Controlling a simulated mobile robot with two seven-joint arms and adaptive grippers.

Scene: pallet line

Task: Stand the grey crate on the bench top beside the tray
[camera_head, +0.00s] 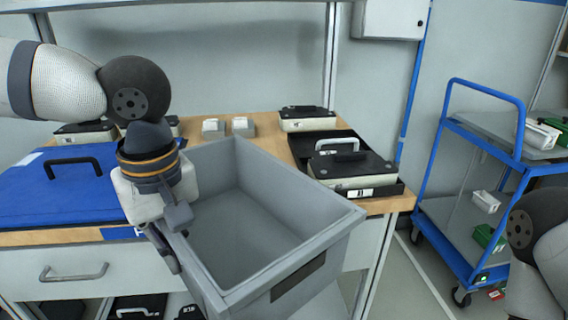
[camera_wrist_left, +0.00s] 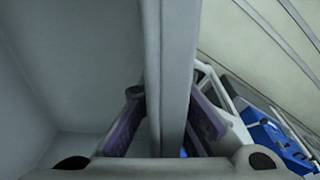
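The grey crate (camera_head: 335,248) is empty, open side up, in front of and partly over the bench top (camera_head: 265,140) in the head view. I cannot tell whether it touches the bench. My left gripper (camera_head: 170,248) grips its left wall. In the left wrist view the fingers (camera_wrist_left: 165,105) lie on both sides of the crate wall (camera_wrist_left: 172,60). The black tray (camera_head: 297,150) lies on the bench's right part, with a black-topped case (camera_head: 350,170) in it. My right gripper is out of view; only part of that arm shows at the right edge.
A blue case (camera_head: 60,190) lies at the bench's left. Two small grey boxes (camera_head: 228,127) and another black-topped case (camera_head: 307,118) stand at the back. A blue trolley (camera_head: 480,150) stands to the right, beyond a floor gap. Bare wood shows behind the crate.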

